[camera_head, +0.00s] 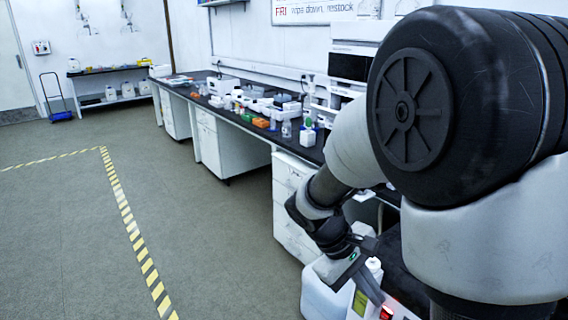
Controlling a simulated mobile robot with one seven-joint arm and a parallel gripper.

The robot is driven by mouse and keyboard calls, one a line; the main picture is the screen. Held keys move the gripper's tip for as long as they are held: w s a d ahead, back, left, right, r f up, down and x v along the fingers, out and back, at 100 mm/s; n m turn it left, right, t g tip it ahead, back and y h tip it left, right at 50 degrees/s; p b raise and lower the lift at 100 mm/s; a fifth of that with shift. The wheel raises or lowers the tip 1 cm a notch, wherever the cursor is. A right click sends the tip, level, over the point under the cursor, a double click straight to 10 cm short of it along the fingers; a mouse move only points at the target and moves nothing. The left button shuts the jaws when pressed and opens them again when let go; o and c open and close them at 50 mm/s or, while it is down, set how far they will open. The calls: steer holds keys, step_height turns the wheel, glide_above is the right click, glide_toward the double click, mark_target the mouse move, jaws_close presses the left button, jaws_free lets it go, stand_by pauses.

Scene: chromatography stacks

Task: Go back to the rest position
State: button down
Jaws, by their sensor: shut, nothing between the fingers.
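My arm fills the right side of the head view, with a large black joint and white links in front. It bends down to the left, and my gripper (370,288) is low in the picture, shut and empty. The gripper is seen small and partly from behind, close to a white-capped bottle (374,266) and a pale translucent jug (325,292). I cannot tell whether it touches either of them. The rest position itself is not marked in view.
A long black-topped bench (250,115) with white cabinets runs along the wall, crowded with bottles, orange racks and instruments. A side table (108,97) and blue hand cart (58,112) stand at the back left. Floor around the yellow-black tape (122,205) is clear.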

steer(key=s+a+r+m+t+y, duration=0.4)
steer(key=s+r+m+t+y, duration=0.2)
steer(key=s+r, duration=0.7)
step_height(320, 180, up, 27)
steer(key=w+p, duration=0.2)
steer(key=p, duration=2.3)
steer(key=shift+y, duration=0.3)
steer(key=shift+a, duration=0.1)
